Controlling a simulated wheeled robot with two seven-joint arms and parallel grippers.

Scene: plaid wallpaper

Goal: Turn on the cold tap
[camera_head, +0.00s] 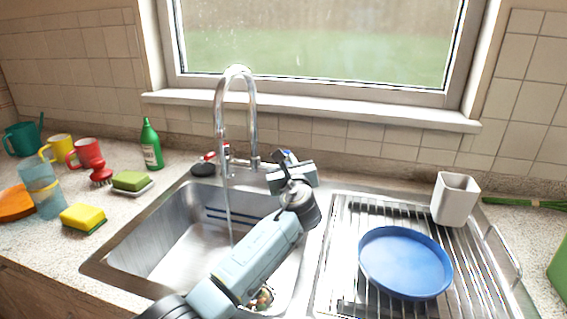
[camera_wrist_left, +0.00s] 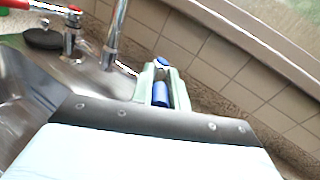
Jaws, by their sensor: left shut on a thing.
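The tap has a tall curved chrome spout (camera_head: 220,105) over the sink. A thin, pale stream that looks like water (camera_head: 229,210) drops from it into the basin. The cold tap's blue-marked handle (camera_wrist_left: 160,94) is to the right of the spout, mostly hidden by my gripper in the head view. My left gripper (camera_head: 284,157) is at this handle, shut on it; the wrist view shows the blue part between the fingers (camera_wrist_left: 163,85). The red-marked hot tap (camera_head: 211,155) is left of the spout and free. My right gripper is not in view.
The steel sink (camera_head: 130,249) lies below my arm. A drying rack (camera_head: 339,240) with a blue plate (camera_head: 405,262) and a white cup (camera_head: 455,199) is at right. A green bottle (camera_head: 151,145), sponges (camera_head: 82,218) and mugs (camera_head: 88,153) stand at left. The window sill (camera_head: 320,109) is behind.

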